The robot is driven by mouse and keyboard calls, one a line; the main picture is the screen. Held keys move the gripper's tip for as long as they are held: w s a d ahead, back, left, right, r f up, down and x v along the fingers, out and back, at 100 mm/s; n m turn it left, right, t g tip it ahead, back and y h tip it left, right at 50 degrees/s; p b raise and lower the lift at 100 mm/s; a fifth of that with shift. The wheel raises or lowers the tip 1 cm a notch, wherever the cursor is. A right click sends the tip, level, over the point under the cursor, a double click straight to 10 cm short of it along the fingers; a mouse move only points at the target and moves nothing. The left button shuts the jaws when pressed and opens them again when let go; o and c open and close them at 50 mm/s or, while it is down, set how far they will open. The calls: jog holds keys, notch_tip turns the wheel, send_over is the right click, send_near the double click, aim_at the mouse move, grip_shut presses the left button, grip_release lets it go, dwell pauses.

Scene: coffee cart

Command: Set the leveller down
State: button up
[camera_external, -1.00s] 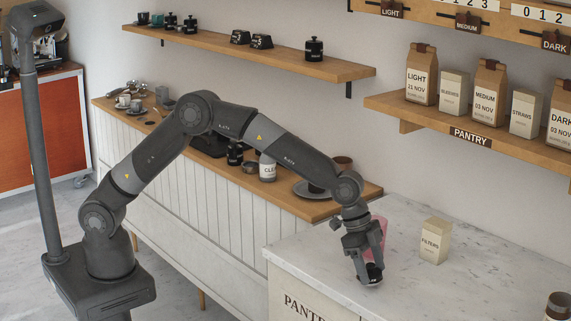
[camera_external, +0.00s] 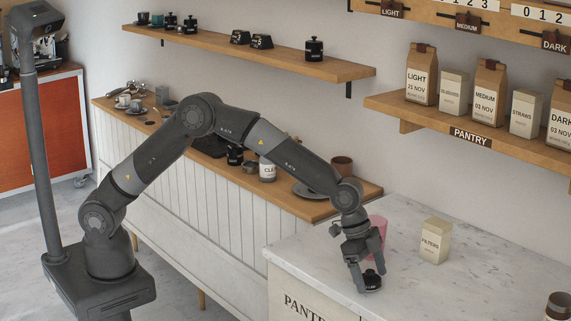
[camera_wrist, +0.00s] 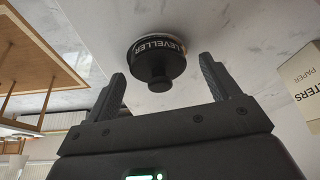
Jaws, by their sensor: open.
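The leveller (camera_external: 371,281) is a small black puck with a knob, standing on the white marble counter (camera_external: 320,250) near its front edge. In the wrist view the leveller (camera_wrist: 158,62) shows its name on its side and lies just beyond and between the fingertips. My gripper (camera_external: 369,280) is open, its fingers apart on either side of the leveller. In the wrist view my gripper (camera_wrist: 160,82) has a clear gap between both fingers and the leveller's knob. Whether the leveller's whole base touches the counter is hard to see.
A pink cup (camera_external: 378,228) stands behind my gripper. A filters box (camera_external: 435,241) is to the right, also at the right edge of the wrist view (camera_wrist: 305,80). A dark cup (camera_external: 558,306) is at the far right. The counter between is clear.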

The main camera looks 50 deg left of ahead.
jog(key=w+v, duration=0.1)
jog(key=v, duration=1)
jog(key=a+r+n+t+y, duration=0.15)
jog(key=a+r, duration=0.25)
jog(key=a, duration=0.8)
jog(key=a+r+n+t, duration=0.1)
jog(key=a+r+n, duration=0.25)
jog(key=a, duration=0.75)
jog(key=a+r+n+t+y, duration=0.15)
jog(key=a+r, duration=0.35)
jog(key=a, duration=0.7)
jog(key=s+a+f+n, duration=0.2)
jog(key=s+a+n, duration=0.2)
jog(key=s+a, duration=0.5)
jog(key=s+a+f+n+y, duration=0.1)
jog(key=s+a+f+n, duration=0.2)
jog(key=s+a, duration=0.6)
jog(key=a+n, duration=0.2)
jog(key=a, duration=0.2)
jog(key=shift+t, duration=0.3)
jog(key=shift+r, duration=0.1)
